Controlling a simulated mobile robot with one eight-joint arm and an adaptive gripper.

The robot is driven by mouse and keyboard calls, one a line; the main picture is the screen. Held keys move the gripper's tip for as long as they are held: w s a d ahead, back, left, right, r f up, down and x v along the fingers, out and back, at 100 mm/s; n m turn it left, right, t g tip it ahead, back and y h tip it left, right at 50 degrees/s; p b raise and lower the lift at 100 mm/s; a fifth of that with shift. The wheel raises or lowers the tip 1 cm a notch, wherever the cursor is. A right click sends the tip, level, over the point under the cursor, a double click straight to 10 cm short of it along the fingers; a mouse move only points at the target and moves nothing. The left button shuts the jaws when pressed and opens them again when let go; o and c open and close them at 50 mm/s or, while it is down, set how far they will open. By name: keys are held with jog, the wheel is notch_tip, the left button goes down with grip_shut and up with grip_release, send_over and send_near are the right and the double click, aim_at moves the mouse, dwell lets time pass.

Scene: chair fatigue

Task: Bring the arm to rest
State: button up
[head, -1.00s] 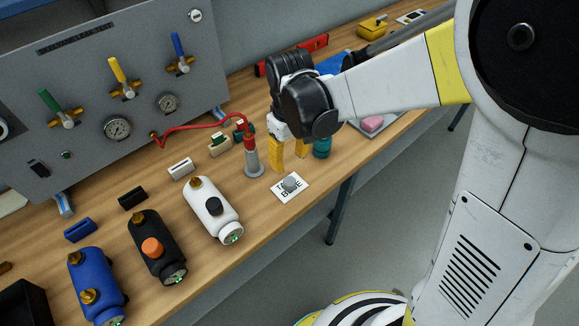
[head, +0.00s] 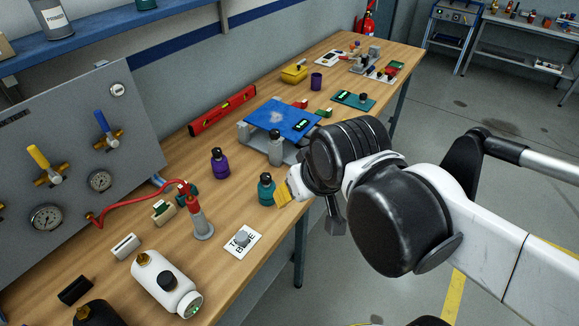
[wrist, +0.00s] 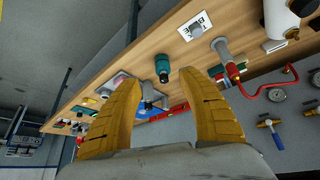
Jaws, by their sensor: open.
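My gripper (head: 285,194) is at the bench's front edge, beside the teal bottle (head: 266,189) in the head view. In the wrist view its two yellow fingers (wrist: 155,110) are spread apart with nothing held between them. The teal bottle also shows in the wrist view (wrist: 162,68), beyond the fingertips. My black and white arm reaches in from the right of the head view and hides part of the bench edge.
The wooden bench (head: 225,275) holds a white bottle (head: 166,283), a label card (head: 243,241), a red-topped grey cylinder (head: 200,220), a purple bottle (head: 220,163) and a blue-topped stand (head: 283,119). A gauge panel (head: 70,165) stands left. Open floor (head: 500,150) lies right.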

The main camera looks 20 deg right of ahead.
jog(key=shift+s+d+m+t, duration=0.5)
jog(key=shift+s+d, duration=0.2)
jog(key=shift+s, duration=0.05)
notch_tip(320, 180, down, 5)
jog(key=b, duration=0.5)
